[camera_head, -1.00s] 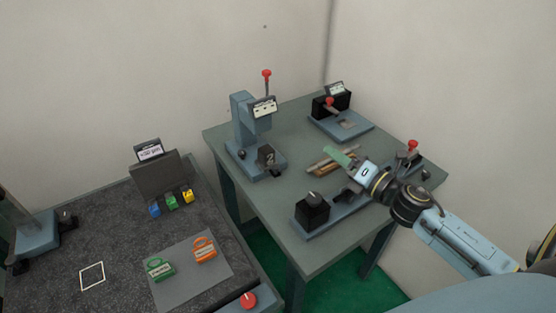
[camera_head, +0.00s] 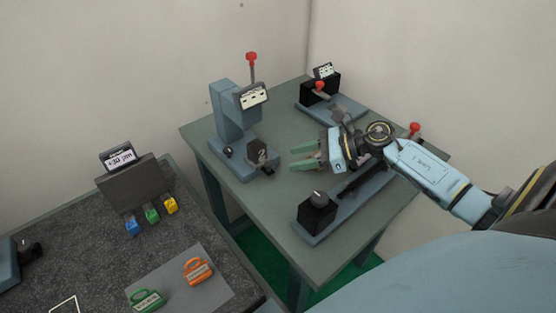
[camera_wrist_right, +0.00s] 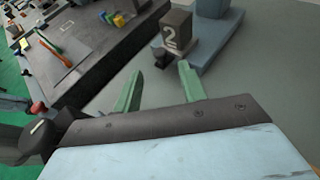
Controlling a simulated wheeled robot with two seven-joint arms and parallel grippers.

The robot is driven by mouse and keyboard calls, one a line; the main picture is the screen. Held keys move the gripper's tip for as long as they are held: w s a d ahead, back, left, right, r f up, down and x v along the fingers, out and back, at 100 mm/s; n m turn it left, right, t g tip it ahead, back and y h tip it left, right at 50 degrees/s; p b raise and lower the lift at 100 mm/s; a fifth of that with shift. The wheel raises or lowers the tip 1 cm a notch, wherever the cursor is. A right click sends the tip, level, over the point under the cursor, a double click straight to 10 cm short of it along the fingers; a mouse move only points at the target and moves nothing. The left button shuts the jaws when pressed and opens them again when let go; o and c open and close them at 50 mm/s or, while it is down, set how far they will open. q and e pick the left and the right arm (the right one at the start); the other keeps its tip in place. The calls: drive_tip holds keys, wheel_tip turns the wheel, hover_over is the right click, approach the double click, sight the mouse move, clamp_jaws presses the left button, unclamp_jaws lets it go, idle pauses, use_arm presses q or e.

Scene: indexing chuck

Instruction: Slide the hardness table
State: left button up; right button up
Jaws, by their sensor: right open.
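A blue press-like tester (camera_head: 228,122) with a tilted display (camera_head: 253,96) and a red-knobbed lever stands at the back left of the grey-green table. On its base sits a dark block marked 2 (camera_head: 259,150), which I take for the hardness table, with a small black knob (camera_head: 268,169) at its front. The right wrist view shows the block (camera_wrist_right: 176,28) and knob (camera_wrist_right: 160,57) too. My right gripper (camera_head: 292,160) is open and empty, green fingers pointing at the knob. In the wrist view the knob appears just beyond the fingertips (camera_wrist_right: 160,68), apart from them.
A blue rail fixture with a black block (camera_head: 317,212) lies beneath my right arm. Another device with a red knob (camera_head: 319,90) stands at the back. On the left bench are a display (camera_head: 118,158), coloured small blocks and two padlock-like tags (camera_head: 198,270).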

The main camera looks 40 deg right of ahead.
sight(271, 163)
drive_tip(key=x, duration=0.6)
drive_tip(key=shift+w+a, duration=0.1)
drive_tip(key=shift+c, duration=0.3)
clamp_jaws()
